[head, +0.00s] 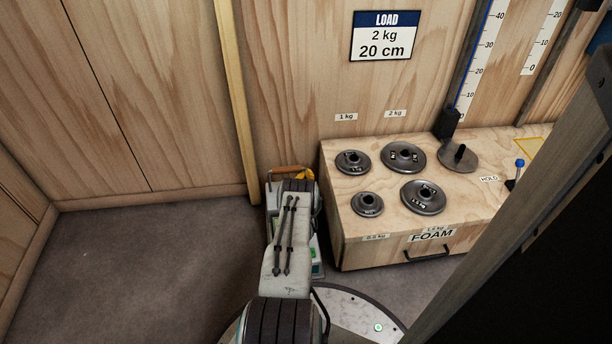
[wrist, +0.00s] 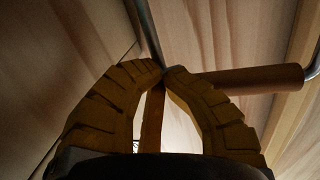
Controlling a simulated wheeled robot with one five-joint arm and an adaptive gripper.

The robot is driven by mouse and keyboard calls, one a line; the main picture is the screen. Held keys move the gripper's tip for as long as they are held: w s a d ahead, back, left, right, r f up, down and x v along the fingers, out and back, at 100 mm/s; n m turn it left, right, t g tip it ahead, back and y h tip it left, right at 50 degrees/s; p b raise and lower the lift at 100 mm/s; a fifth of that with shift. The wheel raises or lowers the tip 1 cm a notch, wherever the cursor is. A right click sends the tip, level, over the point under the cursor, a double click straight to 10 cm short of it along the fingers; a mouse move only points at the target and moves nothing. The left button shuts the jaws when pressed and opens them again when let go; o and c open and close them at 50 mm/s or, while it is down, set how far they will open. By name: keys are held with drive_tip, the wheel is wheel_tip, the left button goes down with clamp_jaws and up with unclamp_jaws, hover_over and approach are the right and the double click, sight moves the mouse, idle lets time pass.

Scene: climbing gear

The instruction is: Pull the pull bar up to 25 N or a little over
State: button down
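The pull bar has a wooden grip (head: 288,169) that shows just past the end of my arm in the head view. In the wrist view the wooden grip (wrist: 250,78) runs to the right, with a metal rod at each end. My gripper (wrist: 164,72) has yellow ribbed fingers whose tips come together at the left end of the bar, where the metal rod meets the grip. The right finger overlaps part of the bar. In the head view only a bit of a yellow finger (head: 305,175) shows; my arm hides the rest. No force reading is legible.
A wooden box (head: 365,240) labelled FOAM stands right of my arm, carrying several weight discs and a plate on a peg. A white device with a small green display (head: 317,258) sits low between arm and box, partly hidden. Floor at left is clear.

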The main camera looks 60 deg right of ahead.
drive_tip(key=shift+s+d+f+b, duration=0.1)
drive_tip(key=shift+d+b, duration=0.3)
drive_tip(key=shift+b, duration=0.05)
drive_tip(key=c, duration=1.3)
unclamp_jaws()
drive_tip(key=shift+c, duration=0.2)
drive_tip(key=shift+f, duration=0.15)
drive_tip(key=shift+a+f, duration=0.1)
drive_tip(key=shift+a, duration=0.1)
drive_tip(key=v, duration=1.2)
drive_tip(key=shift+f, duration=0.15)
